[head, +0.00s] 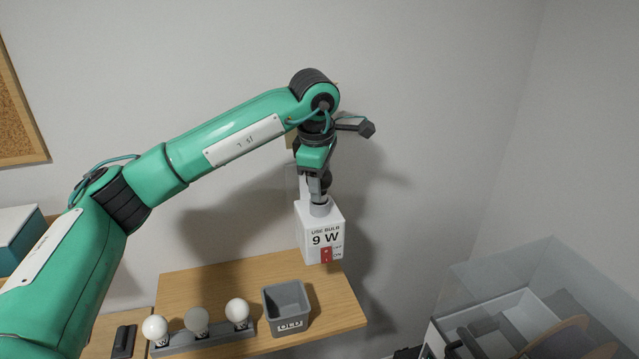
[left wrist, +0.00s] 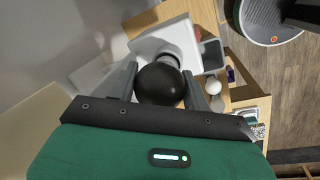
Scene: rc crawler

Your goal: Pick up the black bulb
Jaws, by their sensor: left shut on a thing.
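The black bulb (left wrist: 160,84) shows large and round in the left wrist view, between the two fingers of my left gripper (head: 319,187). The fingers are shut on its sides. The bulb sits at the socket (head: 319,207) on top of a white lamp box (head: 309,231) marked "USE BULB 9 W", with a red switch on its front. In the head view the fingers mostly hide the bulb. I cannot tell whether its base is still seated in the socket.
A grey bin (head: 287,308) marked "OLD" stands on the wooden shelf (head: 220,280). To its left, a grey rack (head: 205,340) holds three pale bulbs. A dark object (head: 124,341) lies at the far left. A clear-walled case (head: 515,280) stands at the right. The wall is close behind.

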